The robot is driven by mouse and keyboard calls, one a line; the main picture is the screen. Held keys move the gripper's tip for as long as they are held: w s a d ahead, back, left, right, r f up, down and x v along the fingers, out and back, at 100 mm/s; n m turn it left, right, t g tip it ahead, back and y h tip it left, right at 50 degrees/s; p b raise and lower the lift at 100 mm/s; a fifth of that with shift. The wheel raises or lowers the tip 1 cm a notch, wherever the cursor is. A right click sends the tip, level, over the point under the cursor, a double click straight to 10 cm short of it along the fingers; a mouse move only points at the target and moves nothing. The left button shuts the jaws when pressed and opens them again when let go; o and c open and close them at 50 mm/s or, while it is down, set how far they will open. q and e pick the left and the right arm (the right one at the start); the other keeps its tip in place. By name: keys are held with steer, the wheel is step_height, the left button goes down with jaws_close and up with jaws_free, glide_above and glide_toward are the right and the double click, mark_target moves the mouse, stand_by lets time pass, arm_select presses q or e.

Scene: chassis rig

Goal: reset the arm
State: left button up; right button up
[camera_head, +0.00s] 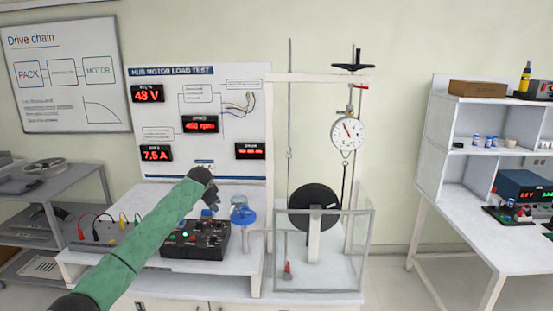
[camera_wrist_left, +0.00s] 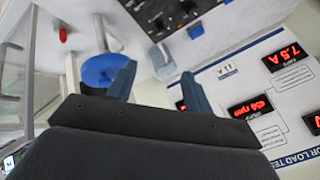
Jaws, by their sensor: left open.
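My left arm, with a green sleeve, reaches in from the lower left of the head view. Its gripper (camera_head: 211,204) is in front of the test bench, above the black control box (camera_head: 195,241) and left of a blue round knob (camera_head: 243,213). In the left wrist view the two blue-grey fingers of the left gripper (camera_wrist_left: 160,82) are apart with nothing between them. The blue knob shows beside one finger (camera_wrist_left: 104,70), and part of the control box shows at the top (camera_wrist_left: 160,12). My right gripper is in neither view.
A clear guard box (camera_head: 322,275) surrounds a black wheel (camera_head: 315,207) right of the arm. A dial gauge (camera_head: 348,132) hangs above it. A display panel (camera_head: 200,90) stands behind. Shelving (camera_head: 60,185) is at left, a white workbench (camera_head: 490,205) at right.

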arm_select(q)
steer(key=s+d+f+n+t, duration=0.1)
steer(key=s+d+f, duration=0.15)
steer(key=f, duration=0.35)
steer(key=s+d+f+n+t+h, duration=0.1)
steer(key=s+f+n, duration=0.1)
steer(key=s+f, duration=0.3)
steer(key=s+d+f+n+t, duration=0.1)
steer(key=s+d+f, duration=0.1)
steer(key=f, duration=0.5)
steer(key=s+f+n+g, duration=0.2)
steer(key=s+f, duration=1.8)
steer(key=f, duration=0.2)
steer(key=s+f+g, duration=0.2)
steer(key=s+f, duration=0.7)
steer(key=s, duration=0.7)
steer(key=s+d+f+g, duration=0.1)
steer(key=s+f, duration=0.7)
steer(key=s, duration=0.8)
steer(key=s+d+f+n+g, duration=0.1)
steer(key=s+f+g, duration=0.3)
steer(key=s+f, duration=0.5)
steer(key=s, duration=0.6)
steer(key=shift+s+f, duration=0.3)
steer(key=shift+s, duration=0.1)
steer(key=shift+d, duration=0.1)
